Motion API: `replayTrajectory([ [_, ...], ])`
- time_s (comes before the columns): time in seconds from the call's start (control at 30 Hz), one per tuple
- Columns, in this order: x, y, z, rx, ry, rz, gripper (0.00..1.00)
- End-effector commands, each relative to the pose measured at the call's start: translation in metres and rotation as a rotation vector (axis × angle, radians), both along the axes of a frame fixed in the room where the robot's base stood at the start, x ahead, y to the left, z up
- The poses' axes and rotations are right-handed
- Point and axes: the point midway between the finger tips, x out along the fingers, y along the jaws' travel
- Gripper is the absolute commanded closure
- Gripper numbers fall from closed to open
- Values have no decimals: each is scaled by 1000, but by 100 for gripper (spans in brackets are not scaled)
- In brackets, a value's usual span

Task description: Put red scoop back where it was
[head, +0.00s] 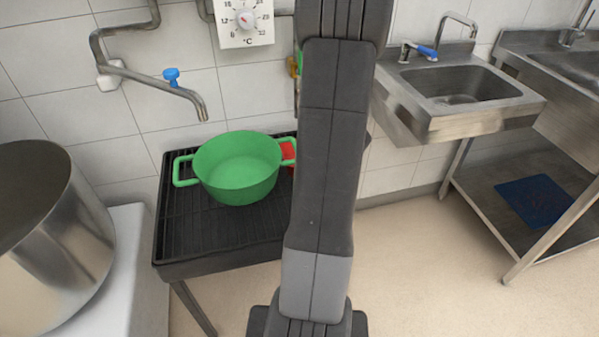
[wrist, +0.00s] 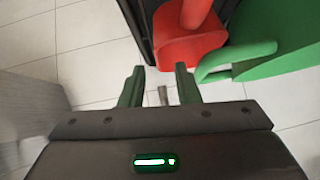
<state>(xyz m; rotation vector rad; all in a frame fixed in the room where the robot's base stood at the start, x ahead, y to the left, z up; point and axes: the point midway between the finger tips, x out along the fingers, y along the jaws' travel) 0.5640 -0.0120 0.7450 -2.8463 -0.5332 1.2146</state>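The red scoop (head: 287,152) shows only in part in the head view, beside the right handle of the green pot (head: 238,168), partly hidden by my arm. In the wrist view the scoop (wrist: 190,48) is at the top, just beyond my fingertips, with its handle pointing up out of the frame. The green pot's handle (wrist: 236,60) is right beside it. My gripper (wrist: 159,75) is open, and no scoop is between its two fingers. In the head view my gripper is hidden behind my arm.
The pot stands on a black ribbed rack (head: 185,235) against the tiled wall. A tap (head: 190,98) hangs above it. A large steel pot (head: 50,235) is at the left. Steel sinks (head: 460,95) are at the right. Open floor lies between the rack and the sinks.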

Motion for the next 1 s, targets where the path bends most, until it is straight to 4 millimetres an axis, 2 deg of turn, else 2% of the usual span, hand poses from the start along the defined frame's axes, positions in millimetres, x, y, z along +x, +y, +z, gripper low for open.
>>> replayTrajectory([
  [0.17,4,2,-7,-1,0,1,71],
  [0.5,24,9,-46,-1,2,2,71],
  [0.8,30,11,-47,-1,0,-1,71],
  [0.93,30,11,-47,0,0,0,96],
  [1.0,30,11,-47,0,0,0,100],
])
